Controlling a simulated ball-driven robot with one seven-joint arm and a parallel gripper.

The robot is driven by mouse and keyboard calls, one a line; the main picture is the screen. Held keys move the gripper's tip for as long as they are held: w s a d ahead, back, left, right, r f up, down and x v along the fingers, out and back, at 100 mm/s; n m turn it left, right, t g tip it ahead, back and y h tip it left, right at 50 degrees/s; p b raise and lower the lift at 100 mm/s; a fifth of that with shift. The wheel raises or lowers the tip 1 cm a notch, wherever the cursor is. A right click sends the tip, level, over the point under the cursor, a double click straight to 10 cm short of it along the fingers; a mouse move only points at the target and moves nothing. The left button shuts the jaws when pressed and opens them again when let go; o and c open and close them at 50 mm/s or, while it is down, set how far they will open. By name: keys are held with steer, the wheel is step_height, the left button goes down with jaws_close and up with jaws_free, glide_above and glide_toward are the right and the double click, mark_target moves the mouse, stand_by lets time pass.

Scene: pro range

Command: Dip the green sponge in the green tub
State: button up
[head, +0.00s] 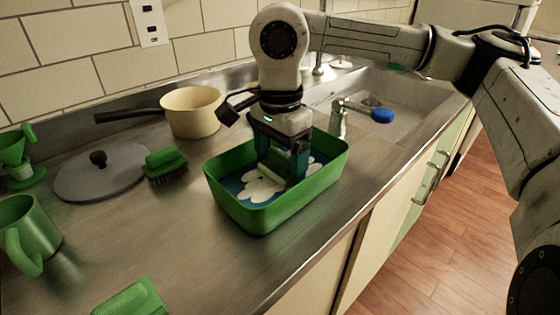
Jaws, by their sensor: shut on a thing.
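The green tub (310,189) stands on the steel counter near its front edge, with blue liquid and white foam inside. My gripper (277,172) points straight down inside the tub, its fingertips low near the foam.
A green brush (165,165), a grey lid (100,172) and a green mug (28,232) stand left. A cream pan (192,112) is behind the tub. A green ridged item (133,300) is cut off at the bottom. A sink with a blue brush (382,115) is right.

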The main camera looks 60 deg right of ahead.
mark_target(280, 154)
steer(key=shift+r+p, duration=2.65)
steer(key=shift+r, duration=2.35)
